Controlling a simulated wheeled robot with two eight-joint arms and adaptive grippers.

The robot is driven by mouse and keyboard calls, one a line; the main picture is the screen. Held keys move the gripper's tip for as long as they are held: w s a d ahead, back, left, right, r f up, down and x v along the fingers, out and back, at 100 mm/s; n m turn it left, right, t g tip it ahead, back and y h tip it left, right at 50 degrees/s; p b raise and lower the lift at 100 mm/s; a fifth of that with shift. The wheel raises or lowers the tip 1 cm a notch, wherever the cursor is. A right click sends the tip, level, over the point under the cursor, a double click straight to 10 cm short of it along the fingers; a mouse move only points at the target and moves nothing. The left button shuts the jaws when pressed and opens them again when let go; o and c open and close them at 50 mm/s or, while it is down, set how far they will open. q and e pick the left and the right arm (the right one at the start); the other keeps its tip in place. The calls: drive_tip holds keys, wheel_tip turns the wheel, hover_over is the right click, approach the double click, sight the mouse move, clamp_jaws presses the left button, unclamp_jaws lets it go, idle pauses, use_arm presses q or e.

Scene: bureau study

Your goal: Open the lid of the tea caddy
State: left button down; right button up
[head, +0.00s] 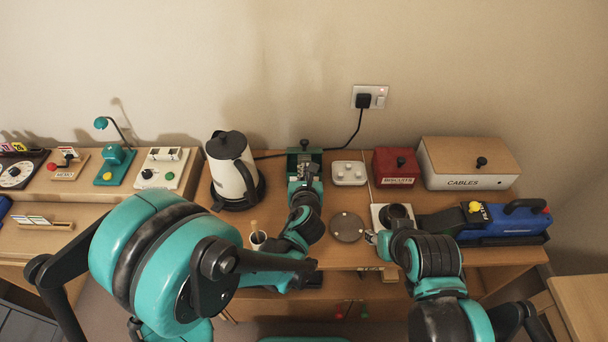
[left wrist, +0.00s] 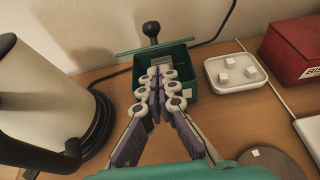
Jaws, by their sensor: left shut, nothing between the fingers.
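The tea caddy is a green box (left wrist: 186,84) at the back of the desk, also in the head view (head: 292,169). Its green lid (left wrist: 182,42) is raised and tilted at the back, nearly edge-on in the left wrist view, with a black knob (left wrist: 151,29) sticking up from it. The dark inside of the box shows below the lid. My left gripper (left wrist: 158,76) is shut and empty, its fingertips over the box opening, in front of the lid; it also shows in the head view (head: 305,178). My right gripper (head: 371,237) is apart from the caddy, near a round disc; its jaws are unclear.
A kettle (head: 226,172) stands close left of the caddy, with a cord behind. A white tray of cubes (head: 349,173), a red biscuits tin (head: 396,167) and a cables box (head: 469,163) stand to the right. A grey disc (head: 347,227) lies in front.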

sight(304, 145)
use_arm(q)
drive_tip(key=b+x, duration=0.1)
drive_tip(key=x, duration=0.5)
drive_tip(key=shift+w+f+b, duration=0.15)
drive_tip(key=shift+w+b, duration=0.1)
drive_tip(key=shift+b, duration=0.1)
